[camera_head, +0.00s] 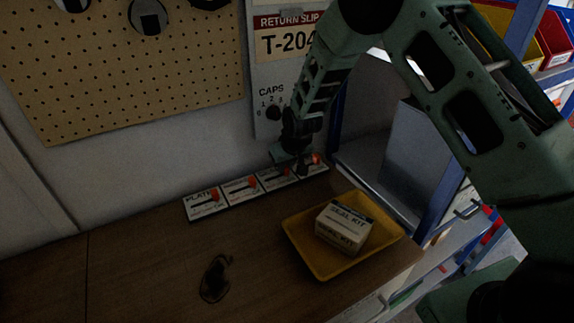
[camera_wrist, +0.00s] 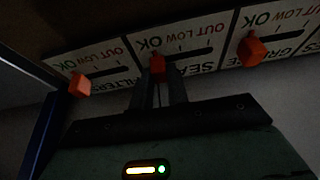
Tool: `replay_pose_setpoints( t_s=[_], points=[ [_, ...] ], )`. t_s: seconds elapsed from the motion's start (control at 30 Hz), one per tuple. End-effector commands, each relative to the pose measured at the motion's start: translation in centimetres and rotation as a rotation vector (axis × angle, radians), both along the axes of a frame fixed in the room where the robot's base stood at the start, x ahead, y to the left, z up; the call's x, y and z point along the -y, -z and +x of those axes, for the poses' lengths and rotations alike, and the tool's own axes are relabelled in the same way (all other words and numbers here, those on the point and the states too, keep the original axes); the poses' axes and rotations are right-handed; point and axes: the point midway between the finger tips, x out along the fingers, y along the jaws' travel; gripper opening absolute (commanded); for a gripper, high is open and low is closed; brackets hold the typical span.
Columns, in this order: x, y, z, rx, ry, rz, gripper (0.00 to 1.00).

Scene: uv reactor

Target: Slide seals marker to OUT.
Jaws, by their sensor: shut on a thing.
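The stock board (camera_head: 205,210) is a row of white label panels along the back of the bench, each with a slot and an orange-red marker. In the wrist view the SEALS panel (camera_wrist: 207,62) has OK, LOW and OUT along its slot. Its seals marker (camera_wrist: 157,65) is at the OK end. My gripper (camera_wrist: 158,80) is shut on this marker, and its fingers hide part of it. In the head view my gripper (camera_head: 289,158) reaches down over the right part of the row and partly covers the panels there.
The filters marker (camera_wrist: 80,86) and grease marker (camera_wrist: 252,50) flank the seals marker, each at its OK end. A yellow tray (camera_head: 300,236) with a seal kit box (camera_head: 344,229) stands in front of the row. A blue-framed shelf (camera_head: 440,190) stands right. The bench's left side is mostly clear.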

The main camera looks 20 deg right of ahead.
Motion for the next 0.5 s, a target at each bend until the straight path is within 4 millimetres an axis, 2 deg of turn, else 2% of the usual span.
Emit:
replay_pose_setpoints(
  t_s=[0.23, 0.33, 0.5],
  points=[
    [-4.8, 0.1, -0.9, 0.000, -0.007, 0.003, 0.00],
    [-5.9, 0.1, -1.2, 0.000, -0.006, 0.002, 0.00],
    [-6.5, 0.0, -1.3, -0.001, -0.001, 0.003, 0.00]
  ],
)
